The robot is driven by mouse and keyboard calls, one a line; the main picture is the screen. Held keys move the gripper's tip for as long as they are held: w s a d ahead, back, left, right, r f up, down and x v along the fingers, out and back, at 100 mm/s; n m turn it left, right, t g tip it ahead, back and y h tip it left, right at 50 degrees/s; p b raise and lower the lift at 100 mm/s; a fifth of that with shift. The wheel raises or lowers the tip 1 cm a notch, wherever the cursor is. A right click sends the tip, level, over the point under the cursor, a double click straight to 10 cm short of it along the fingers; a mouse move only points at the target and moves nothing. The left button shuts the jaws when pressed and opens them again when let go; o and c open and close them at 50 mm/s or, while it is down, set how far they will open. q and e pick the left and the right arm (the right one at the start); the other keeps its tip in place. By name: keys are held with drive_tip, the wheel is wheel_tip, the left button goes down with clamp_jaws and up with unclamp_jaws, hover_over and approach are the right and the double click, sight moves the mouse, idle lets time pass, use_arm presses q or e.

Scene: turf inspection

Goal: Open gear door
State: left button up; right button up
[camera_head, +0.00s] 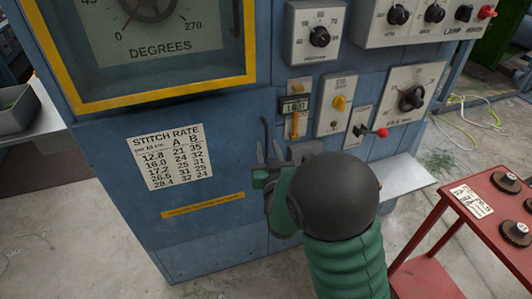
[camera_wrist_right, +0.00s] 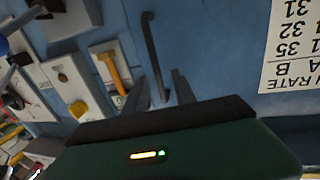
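The gear door appears to be the blue front panel (camera_head: 110,170) of the machine, flat and in line with the cabinet. A slim dark vertical bar handle (camera_head: 265,132) is on it, right of the stitch rate label; it also shows in the right wrist view (camera_wrist_right: 151,48). My right gripper (camera_head: 270,158) is at the lower part of this handle. In the right wrist view its two fingers (camera_wrist_right: 163,92) stand apart, with the handle's end appearing between them. Contact cannot be told. My left gripper is out of view.
A yellow-framed degree dial (camera_head: 160,98) is at upper left. Right of the handle are a yellow lever (camera_head: 295,122), knob panels and a red-tipped lever (camera_head: 378,132). A red cart (camera_head: 462,235) stands at lower right. A grey tray (camera_head: 15,110) is at left.

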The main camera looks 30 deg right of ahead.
sight(267, 142)
drive_tip(key=x, duration=0.4)
drive_tip(key=shift+s+d, duration=0.1)
drive_tip(key=shift+d, duration=0.05)
clamp_jaws()
idle(1.2)
